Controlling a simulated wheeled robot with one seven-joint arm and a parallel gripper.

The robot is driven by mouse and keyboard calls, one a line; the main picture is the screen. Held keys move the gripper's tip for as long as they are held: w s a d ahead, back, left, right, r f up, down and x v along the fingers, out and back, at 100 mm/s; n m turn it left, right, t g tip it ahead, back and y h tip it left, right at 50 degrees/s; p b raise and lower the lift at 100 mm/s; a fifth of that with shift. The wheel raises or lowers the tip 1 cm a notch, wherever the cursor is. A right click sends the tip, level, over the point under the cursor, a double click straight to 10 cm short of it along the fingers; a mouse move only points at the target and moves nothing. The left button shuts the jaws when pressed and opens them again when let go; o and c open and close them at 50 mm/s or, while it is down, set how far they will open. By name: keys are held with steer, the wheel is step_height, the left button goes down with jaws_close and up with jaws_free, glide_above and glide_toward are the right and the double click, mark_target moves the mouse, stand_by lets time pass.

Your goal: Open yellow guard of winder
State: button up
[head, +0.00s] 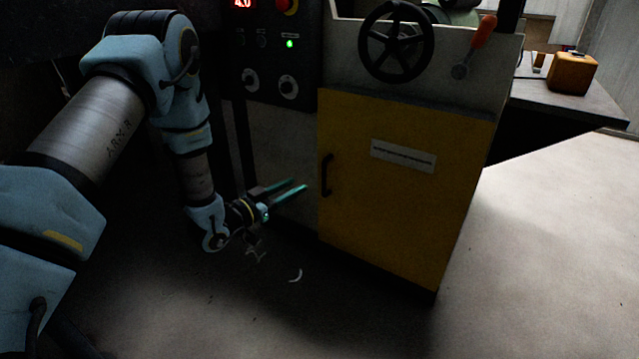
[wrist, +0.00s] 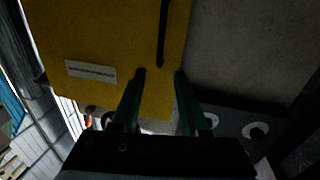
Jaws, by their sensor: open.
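The yellow guard (head: 400,215) is a flat door on the front of the winder (head: 455,50) in the head view, and it looks shut. Its black bar handle (head: 327,175) stands upright near the door's left edge. My gripper (head: 299,187) is open and empty, to the left of the handle and apart from it, with its teal fingers pointing toward the door. In the wrist view the yellow guard (wrist: 110,35) fills the upper left. The handle (wrist: 163,35) shows there beyond the gap between my fingertips (wrist: 159,72).
A black handwheel (head: 396,42) and an orange-handled lever (head: 475,45) are above the guard. A dark control panel (head: 272,55) with knobs and a green light is left of it. Pale scraps (head: 296,275) lie on the floor. The floor at right is clear.

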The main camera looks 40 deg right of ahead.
mark_target(323, 170)
steer(key=d, duration=0.3)
steer(key=d+b, duration=0.1)
steer(key=d, duration=0.3)
steer(key=d+b, duration=0.1)
steer(key=d, duration=0.2)
steer(key=shift+w+d, duration=0.2)
steer(key=shift+w, duration=0.05)
jaws_close()
stand_by(1.0)
